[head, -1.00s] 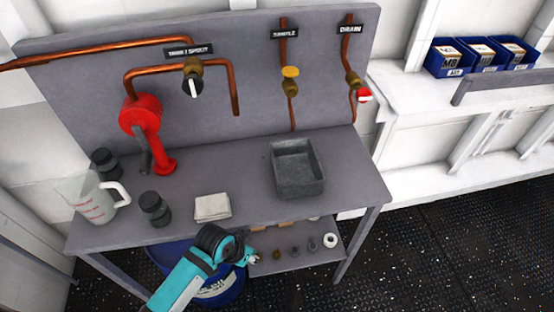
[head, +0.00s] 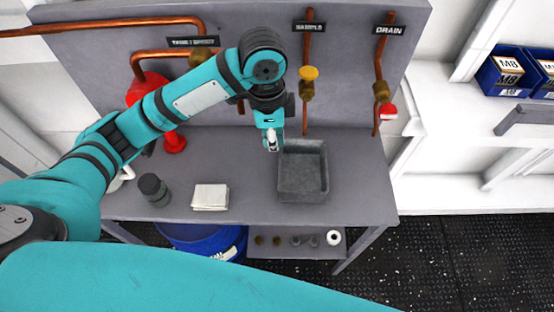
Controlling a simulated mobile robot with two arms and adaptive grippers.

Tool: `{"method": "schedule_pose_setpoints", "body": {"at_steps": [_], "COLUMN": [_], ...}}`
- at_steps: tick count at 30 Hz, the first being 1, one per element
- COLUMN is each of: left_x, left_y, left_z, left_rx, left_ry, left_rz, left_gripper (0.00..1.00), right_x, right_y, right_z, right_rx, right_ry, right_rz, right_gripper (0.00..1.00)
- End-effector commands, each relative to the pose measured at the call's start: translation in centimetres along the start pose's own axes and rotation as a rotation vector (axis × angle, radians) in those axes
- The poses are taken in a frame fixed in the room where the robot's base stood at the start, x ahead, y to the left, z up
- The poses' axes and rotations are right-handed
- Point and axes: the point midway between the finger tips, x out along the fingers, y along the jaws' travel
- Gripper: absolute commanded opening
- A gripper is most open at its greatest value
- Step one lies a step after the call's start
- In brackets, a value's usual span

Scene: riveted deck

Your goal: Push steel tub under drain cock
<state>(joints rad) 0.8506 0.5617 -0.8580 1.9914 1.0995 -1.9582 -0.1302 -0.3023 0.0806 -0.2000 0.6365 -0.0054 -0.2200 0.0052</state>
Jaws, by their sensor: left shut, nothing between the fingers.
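The grey steel tub (head: 303,187) sits on the workbench, right of its middle. The drain cock (head: 383,92), brass with a red handle, is on a copper pipe under the DRAIN label (head: 390,30), to the right of and behind the tub. My left gripper (head: 272,146) is shut and empty. It points down at the tub's back left corner; I cannot tell whether it touches the tub. My right gripper is not in view.
A folded white cloth (head: 210,197) and a dark jar (head: 153,189) lie left of the tub on the bench (head: 245,205). The sample valve (head: 307,90) hangs behind the tub. Bench space right of the tub is clear. My left arm hides the pump and jug partly.

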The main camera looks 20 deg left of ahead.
Motion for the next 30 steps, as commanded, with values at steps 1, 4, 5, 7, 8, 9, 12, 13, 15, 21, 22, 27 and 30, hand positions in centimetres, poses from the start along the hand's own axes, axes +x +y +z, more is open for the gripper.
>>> {"method": "schedule_pose_setpoints", "body": {"at_steps": [1,4,5,7,8,9,12,13,15,21,22,27,30], "left_x": [-0.9,-1.9,-1.9,-1.8,-1.6,-1.1,0.5,1.0,2.5,6.9,7.6,11.3,13.4], "left_y": [-0.5,-0.7,-0.8,-0.8,-0.8,-0.7,-0.7,-0.7,-0.7,-0.7,-0.7,-0.7,-0.7], "left_z": [0.5,1.1,1.2,1.4,1.4,1.4,1.6,1.6,1.6,1.9,1.9,2.2,2.3], "left_rx": [0.012,0.027,0.029,0.031,0.031,0.031,0.031,0.031,0.029,0.030,0.030,0.030,0.030], "left_ry": [-0.026,-0.057,-0.061,-0.067,-0.068,-0.069,-0.069,-0.068,-0.067,-0.067,-0.066,-0.066,-0.066], "left_rz": [-0.005,-0.002,-0.001,0.002,0.003,0.004,0.005,0.006,0.007,0.004,0.005,0.005,0.004], "left_gripper": [0.00,0.00,0.00,0.00,0.00,0.00,0.00,0.00,0.00,0.00,0.00,0.00,0.00], "right_x": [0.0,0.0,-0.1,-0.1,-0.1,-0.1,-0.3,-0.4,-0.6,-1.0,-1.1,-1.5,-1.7], "right_y": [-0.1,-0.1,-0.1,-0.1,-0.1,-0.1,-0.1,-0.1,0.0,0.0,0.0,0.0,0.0], "right_z": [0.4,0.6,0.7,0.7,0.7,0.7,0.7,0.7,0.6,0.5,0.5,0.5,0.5], "right_rx": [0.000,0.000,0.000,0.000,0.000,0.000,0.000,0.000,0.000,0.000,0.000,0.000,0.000], "right_ry": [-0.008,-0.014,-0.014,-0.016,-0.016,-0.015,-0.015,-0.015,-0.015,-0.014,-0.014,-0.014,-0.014], "right_rz": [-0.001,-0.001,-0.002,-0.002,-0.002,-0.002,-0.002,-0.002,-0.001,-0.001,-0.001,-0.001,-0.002], "right_gripper": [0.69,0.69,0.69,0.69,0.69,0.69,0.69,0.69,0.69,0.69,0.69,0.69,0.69]}}
